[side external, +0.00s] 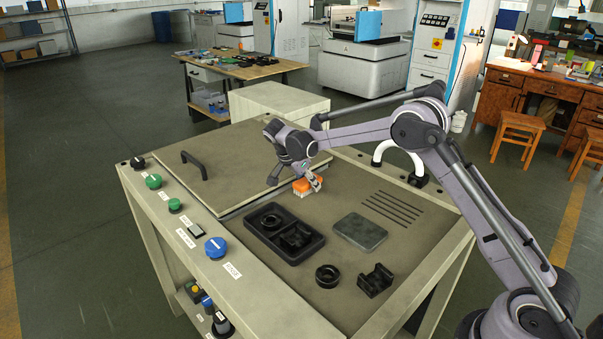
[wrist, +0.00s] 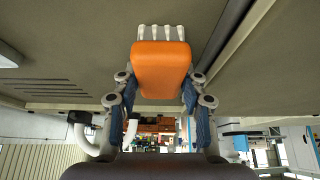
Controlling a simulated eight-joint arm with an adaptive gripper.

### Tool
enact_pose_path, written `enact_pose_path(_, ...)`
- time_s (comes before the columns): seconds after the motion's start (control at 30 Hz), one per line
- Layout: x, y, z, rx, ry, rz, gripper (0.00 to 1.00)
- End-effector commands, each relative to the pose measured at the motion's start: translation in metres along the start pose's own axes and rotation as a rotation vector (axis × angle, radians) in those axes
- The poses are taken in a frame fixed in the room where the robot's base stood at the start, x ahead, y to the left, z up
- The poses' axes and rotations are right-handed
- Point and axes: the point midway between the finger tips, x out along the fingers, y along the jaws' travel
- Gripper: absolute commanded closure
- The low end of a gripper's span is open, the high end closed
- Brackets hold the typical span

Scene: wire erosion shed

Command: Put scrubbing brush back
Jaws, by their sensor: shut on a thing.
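The scrubbing brush has an orange body and pale bristles. In the side external view the brush (side external: 302,187) is over the bench top, beside the edge of the raised panel and behind the black tray. My gripper (side external: 315,181) is shut on it. In the wrist view the orange body of the brush (wrist: 161,66) sits between the two fingers of my gripper (wrist: 161,84), its bristles pointing away from the gripper. I cannot tell whether the bristles touch the bench. The black tray (side external: 313,241) holds a dark ring and a dark notched block.
A grey plate (side external: 360,232), a loose black ring (side external: 328,276) and a black notched block (side external: 375,280) lie on the bench. Several dark slots (side external: 393,208) lie behind the plate. A raised panel with a black handle (side external: 195,165) is at left. A white curved pipe (side external: 398,152) stands behind.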

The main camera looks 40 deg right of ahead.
Motion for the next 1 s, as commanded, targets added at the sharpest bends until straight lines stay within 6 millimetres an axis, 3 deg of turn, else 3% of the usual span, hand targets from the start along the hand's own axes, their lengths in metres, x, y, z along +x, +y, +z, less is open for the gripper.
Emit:
enact_pose_path(0.2,0.003,0.0,0.001,0.0,0.0,0.0,0.92)
enact_pose_path(0.23,0.003,0.0,0.001,0.0,0.0,0.0,0.52)
enact_pose_path(0.27,0.003,0.0,0.001,0.0,0.0,0.0,0.48)
enact_pose_path(0.67,-0.003,0.0,0.0,-0.001,0.0,0.0,0.48)
enact_pose_path(1.0,-0.062,0.0,0.0,-0.002,0.0,-0.001,0.48)
